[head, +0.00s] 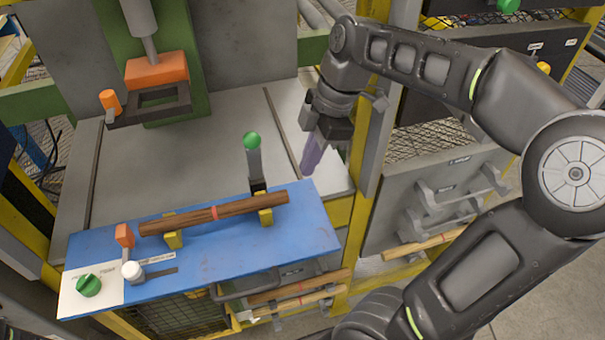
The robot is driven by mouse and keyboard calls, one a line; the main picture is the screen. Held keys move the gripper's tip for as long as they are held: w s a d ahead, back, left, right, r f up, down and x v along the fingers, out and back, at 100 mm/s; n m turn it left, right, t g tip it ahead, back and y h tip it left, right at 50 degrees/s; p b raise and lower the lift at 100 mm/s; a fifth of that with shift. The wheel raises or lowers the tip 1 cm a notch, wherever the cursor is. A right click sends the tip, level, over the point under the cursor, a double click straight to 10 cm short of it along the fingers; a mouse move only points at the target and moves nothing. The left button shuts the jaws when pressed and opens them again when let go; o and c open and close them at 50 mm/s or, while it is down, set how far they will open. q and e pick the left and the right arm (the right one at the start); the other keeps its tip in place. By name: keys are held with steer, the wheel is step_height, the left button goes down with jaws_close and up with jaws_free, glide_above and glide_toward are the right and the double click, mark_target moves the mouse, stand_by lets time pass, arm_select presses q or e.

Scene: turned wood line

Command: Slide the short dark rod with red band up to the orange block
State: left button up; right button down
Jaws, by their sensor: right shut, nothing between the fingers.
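The dark brown rod with a red band (190,218) lies on two yellow supports on the blue plate (235,255), running from lower left to upper right. The orange block (124,235) stands at the rod's left end, with what looks like a small gap between them. My right gripper (311,158) is shut and empty, above and to the right of the rod's right end and apart from it. Its fingers look purplish and point down. My left gripper is not in view.
A green-topped lever (253,155) stands just behind the rod's right part. A white knob (131,270) and a green knob (88,286) sit at the plate's left. A press with an orange head (157,70) stands behind. More rods (300,288) lie below the plate.

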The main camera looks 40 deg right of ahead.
mark_target(285, 192)
steer(key=x, duration=0.9)
steer(key=shift+f+p, duration=0.2)
steer(key=shift+p, duration=0.2)
steer(key=shift+w+a+f+b, duration=0.15)
steer(key=shift+a+b, duration=0.1)
steer(key=shift+a, duration=0.35)
steer(key=shift+w+a+r+b, duration=0.1)
steer(key=shift+w+a+b, duration=0.15)
steer(key=shift+a, duration=0.5)
steer(key=shift+r, duration=0.2)
